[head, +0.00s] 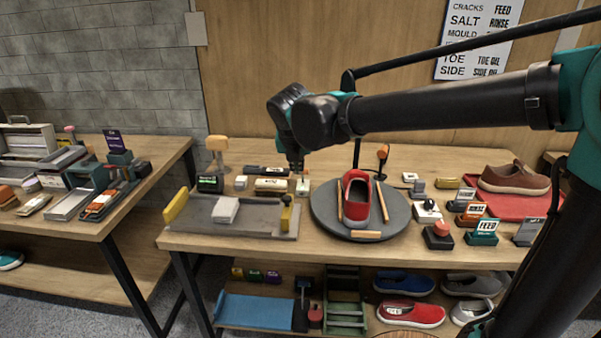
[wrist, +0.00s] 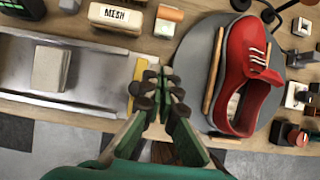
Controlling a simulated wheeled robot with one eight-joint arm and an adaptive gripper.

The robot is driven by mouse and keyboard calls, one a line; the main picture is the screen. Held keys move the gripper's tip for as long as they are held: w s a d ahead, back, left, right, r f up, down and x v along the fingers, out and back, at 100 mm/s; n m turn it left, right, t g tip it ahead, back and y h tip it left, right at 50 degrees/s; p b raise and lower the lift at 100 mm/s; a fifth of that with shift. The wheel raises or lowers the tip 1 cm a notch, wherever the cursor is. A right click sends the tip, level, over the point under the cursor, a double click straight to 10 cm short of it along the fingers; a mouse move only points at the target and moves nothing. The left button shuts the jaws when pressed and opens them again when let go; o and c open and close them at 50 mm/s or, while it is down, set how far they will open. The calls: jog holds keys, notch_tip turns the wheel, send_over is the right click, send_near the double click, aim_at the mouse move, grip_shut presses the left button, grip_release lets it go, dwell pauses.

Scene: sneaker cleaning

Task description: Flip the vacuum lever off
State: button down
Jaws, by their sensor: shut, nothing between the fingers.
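No label reading vacuum shows, so I cannot tell for certain which part is the vacuum lever. A small dark-knobbed switch on a white base (head: 427,211) stands right of the turntable. A yellow upright piece (head: 286,217) stands at the right end of a grey metal tray (head: 250,222). Fingers partly hide a yellow bar there.
The red shoe sits on a round grey turntable (head: 322,213) with wooden sticks around it. A pale block (head: 225,210) lies in the tray. A MESH block (wrist: 118,18) lies behind it. A red button (head: 438,235) and labelled stands (head: 482,233) crowd the right.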

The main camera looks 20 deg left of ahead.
aim_at(303, 176)
jog(key=shift+f, duration=0.1)
jog(key=x, duration=1)
jog(key=shift+w, duration=0.1)
jog(key=w, duration=0.1)
jog(key=w+r, duration=0.1)
jog(key=w+a, duration=0.1)
jog(key=shift+w+r, duration=0.2)
jog(key=shift+w, duration=0.15)
jog(key=shift+w+r+g, duration=0.2)
jog(key=shift+g, duration=0.1)
